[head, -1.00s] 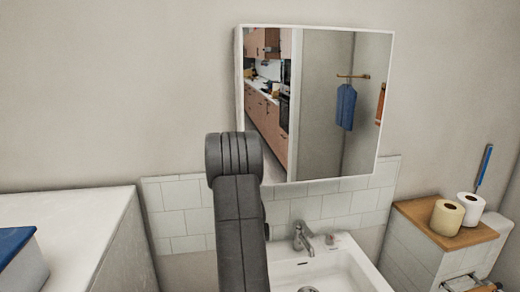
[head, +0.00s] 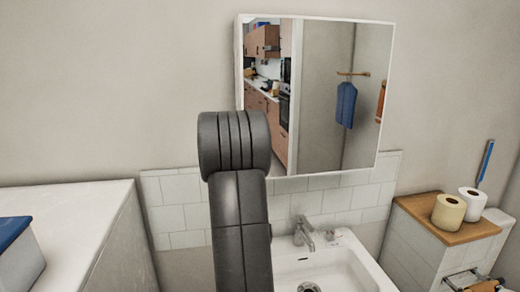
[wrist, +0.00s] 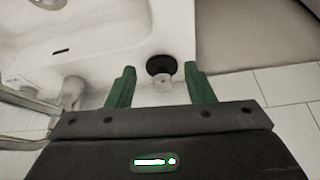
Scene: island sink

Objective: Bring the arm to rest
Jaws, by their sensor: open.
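My gripper (wrist: 156,88) shows in the wrist view with its two green fingers apart. In the head view my dark grey arm (head: 238,200) rises in front of the mirror and the sink. The gripper itself is not seen in the head view.
A white sink (head: 345,268) with a tap (head: 303,236) is right of my arm. A mirror (head: 330,100) hangs behind. A white counter (head: 75,215) with a blue-lidded box (head: 14,250) is at left. Paper rolls (head: 448,211) stand on a wooden-topped ledge (head: 415,208) at right.

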